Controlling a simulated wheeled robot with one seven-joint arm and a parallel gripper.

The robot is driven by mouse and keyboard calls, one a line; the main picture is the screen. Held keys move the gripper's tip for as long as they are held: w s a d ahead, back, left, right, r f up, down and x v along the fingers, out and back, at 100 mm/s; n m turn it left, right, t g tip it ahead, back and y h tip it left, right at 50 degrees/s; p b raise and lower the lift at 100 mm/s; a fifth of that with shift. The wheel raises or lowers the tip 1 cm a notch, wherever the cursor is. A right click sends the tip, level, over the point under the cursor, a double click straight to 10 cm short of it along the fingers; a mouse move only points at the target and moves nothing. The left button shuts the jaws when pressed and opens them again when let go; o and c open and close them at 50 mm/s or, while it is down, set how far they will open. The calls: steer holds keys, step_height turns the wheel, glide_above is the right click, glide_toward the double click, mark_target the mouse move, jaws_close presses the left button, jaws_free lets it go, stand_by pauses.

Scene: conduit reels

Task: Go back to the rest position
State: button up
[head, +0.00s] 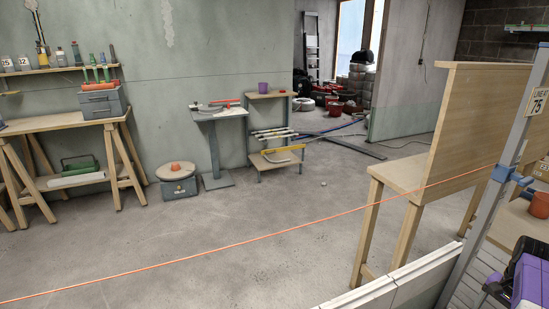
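My gripper and arm do not show in the head view. The task names no object. An orange line (290,231) runs taut across the room, from the lower left up to a blue clamp (503,174) on a grey upright post (490,196) at the right.
A wooden bench with a tall back panel (473,128) stands at right, near a low white ledge (375,293). A purple and black object (530,277) is cut off at lower right. Trestle table (58,122), pedestal stand (216,150) and shelf stand (270,96) line the wall. Mid-floor is clear.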

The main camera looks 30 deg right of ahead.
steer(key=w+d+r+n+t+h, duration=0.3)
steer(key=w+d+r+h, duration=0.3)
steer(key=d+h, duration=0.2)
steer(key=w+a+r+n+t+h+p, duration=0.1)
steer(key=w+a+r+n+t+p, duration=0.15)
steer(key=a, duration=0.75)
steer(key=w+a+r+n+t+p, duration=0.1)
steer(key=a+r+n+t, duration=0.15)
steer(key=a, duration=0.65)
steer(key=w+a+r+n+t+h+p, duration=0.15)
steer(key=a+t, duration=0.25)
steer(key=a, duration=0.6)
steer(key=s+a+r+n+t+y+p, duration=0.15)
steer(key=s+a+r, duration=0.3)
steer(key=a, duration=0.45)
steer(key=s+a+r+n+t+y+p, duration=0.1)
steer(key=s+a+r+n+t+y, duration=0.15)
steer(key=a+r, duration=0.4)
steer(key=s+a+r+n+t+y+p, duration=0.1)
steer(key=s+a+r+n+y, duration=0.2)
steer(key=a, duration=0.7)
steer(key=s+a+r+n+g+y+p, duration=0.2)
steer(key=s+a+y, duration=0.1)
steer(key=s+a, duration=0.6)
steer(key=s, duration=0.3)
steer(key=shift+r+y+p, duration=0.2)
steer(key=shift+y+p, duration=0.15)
steer(key=shift+p, duration=0.05)
